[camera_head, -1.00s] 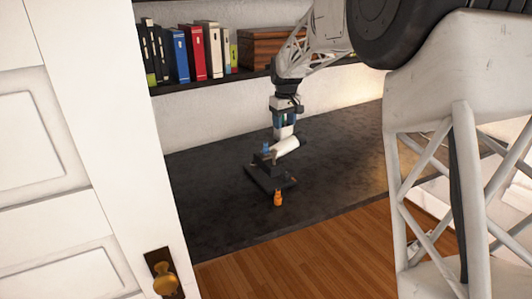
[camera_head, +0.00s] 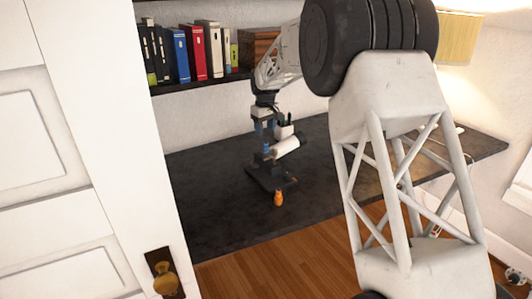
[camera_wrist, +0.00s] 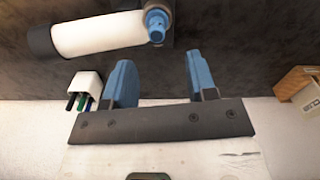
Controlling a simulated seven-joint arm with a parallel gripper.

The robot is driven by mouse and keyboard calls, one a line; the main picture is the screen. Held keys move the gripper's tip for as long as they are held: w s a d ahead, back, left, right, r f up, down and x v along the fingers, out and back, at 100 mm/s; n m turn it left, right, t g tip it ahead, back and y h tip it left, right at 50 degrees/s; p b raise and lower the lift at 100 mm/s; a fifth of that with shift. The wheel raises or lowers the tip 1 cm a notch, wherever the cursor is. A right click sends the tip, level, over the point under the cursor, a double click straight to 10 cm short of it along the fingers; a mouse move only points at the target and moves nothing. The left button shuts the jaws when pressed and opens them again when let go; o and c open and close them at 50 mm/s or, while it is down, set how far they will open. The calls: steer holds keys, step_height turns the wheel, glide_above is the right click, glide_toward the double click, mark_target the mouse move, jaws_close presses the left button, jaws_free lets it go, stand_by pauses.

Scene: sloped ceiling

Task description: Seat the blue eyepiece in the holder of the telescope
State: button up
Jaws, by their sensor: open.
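The telescope (camera_head: 287,146) is a white tube with a dark end on a black base (camera_head: 258,177) on the dark desk. It also shows in the wrist view (camera_wrist: 95,36). The blue eyepiece (camera_wrist: 157,27) is at the telescope's rear end, opposite the dark end; it shows small in the head view (camera_head: 266,149). It appears to stand at the holder, but how deep it sits I cannot tell. My gripper (camera_wrist: 158,62) is open and empty, its blue fingers apart. In the head view my gripper (camera_head: 264,128) is just above the eyepiece, not visibly touching it.
A small orange object (camera_head: 278,199) stands in front of the base. A white pen cup (camera_wrist: 86,84) is behind the telescope. A shelf holds several books (camera_head: 197,52) and a wooden box (camera_head: 258,49). The desk's left part is clear. A white door (camera_head: 80,150) fills the left.

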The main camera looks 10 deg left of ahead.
mark_target(266, 143)
steer(key=shift+f, duration=1.15)
steer(key=shift+w+d+f, duration=0.1)
steer(key=shift+d+f, duration=0.05)
steer(key=shift+f, duration=2.45)
jaws_close()
